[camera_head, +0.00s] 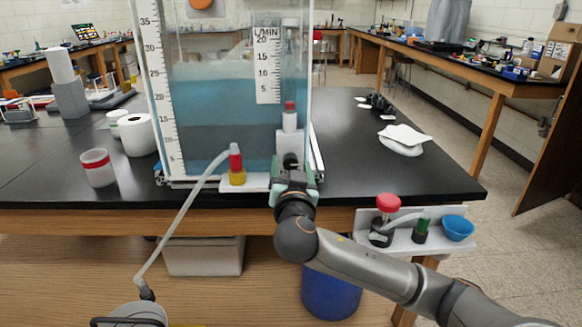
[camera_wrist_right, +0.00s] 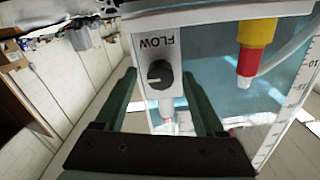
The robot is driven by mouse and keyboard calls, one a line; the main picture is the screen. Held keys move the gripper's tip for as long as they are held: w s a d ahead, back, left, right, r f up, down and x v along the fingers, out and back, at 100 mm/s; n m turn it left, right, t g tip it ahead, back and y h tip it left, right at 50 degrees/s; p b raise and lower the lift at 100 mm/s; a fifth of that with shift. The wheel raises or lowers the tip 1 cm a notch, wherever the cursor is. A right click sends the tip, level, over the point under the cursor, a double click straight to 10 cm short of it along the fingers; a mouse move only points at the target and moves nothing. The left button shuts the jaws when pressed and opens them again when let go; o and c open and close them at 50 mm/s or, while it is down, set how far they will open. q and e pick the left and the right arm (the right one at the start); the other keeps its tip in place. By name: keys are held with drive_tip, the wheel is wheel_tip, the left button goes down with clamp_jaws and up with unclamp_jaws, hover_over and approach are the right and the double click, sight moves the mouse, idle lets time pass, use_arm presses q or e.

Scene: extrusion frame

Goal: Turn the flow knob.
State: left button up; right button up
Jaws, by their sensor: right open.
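My right gripper (camera_wrist_right: 160,80) is open, with one green finger on each side of the knob. Gaps show between the fingers and the knob, so it is not gripped. In the head view my right gripper (camera_head: 292,182) is at the front of the flow meter's white base, and it hides most of the knob (camera_head: 290,160). My left gripper is not in view.
A clear tank (camera_head: 220,120) of blue water stands behind. Left of my gripper a red and yellow fitting (camera_head: 236,165) carries a hose (camera_head: 180,215). A shelf (camera_head: 405,243) with a red-topped part (camera_head: 388,203) and a blue bowl (camera_head: 457,228) is at right.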

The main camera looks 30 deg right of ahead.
clamp_jaws()
idle(0.5)
